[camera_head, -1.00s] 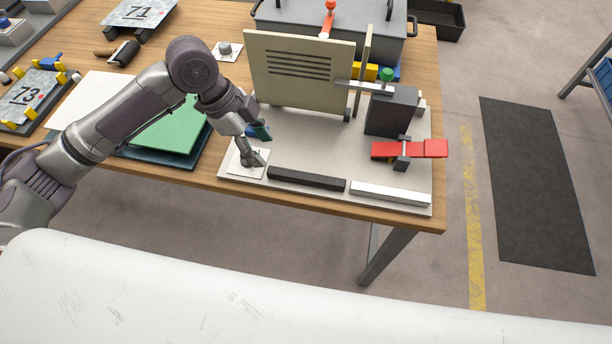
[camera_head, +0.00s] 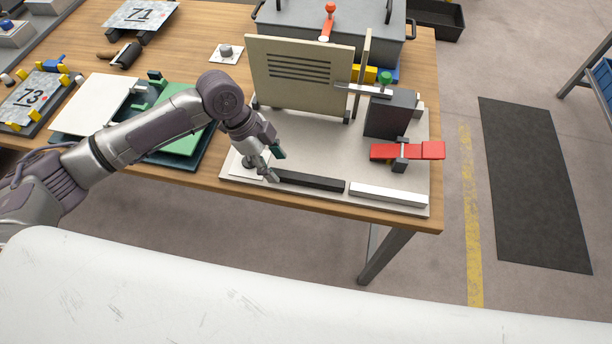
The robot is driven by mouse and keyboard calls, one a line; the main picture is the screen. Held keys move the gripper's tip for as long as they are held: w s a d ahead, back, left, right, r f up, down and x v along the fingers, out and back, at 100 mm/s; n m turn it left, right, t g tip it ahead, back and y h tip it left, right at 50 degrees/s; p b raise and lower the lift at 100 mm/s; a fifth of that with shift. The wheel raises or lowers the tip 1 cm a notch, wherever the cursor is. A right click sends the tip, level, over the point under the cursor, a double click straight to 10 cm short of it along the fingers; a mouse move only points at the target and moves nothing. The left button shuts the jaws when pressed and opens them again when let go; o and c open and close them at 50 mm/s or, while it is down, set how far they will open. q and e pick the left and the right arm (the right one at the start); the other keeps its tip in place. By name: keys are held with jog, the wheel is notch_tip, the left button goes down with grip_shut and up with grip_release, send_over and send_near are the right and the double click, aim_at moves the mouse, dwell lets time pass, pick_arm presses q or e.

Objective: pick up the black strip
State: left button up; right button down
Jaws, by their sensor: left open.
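The black strip (camera_head: 312,181) lies flat along the front of the light base board (camera_head: 330,157), left of a white strip (camera_head: 388,195). My left gripper (camera_head: 275,167) is open at the strip's left end, with its fingers pointing down. One fingertip is close to that end; I cannot tell whether it touches. The gripper and wrist hide the area just behind the strip's left end. My right gripper is not in view.
A beige slotted panel (camera_head: 300,75) stands upright behind the strip. A dark block (camera_head: 391,113) and a red clamp (camera_head: 408,151) are at the right. A green plate (camera_head: 188,137) lies left. The board's middle is clear.

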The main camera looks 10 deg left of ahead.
aim_at(283, 173)
pick_arm(q)
jog(key=x, duration=0.3)
jog(key=shift+d+f, duration=0.15)
jog(key=shift+d, duration=0.1)
grip_shut()
jog(key=shift+w, duration=0.1)
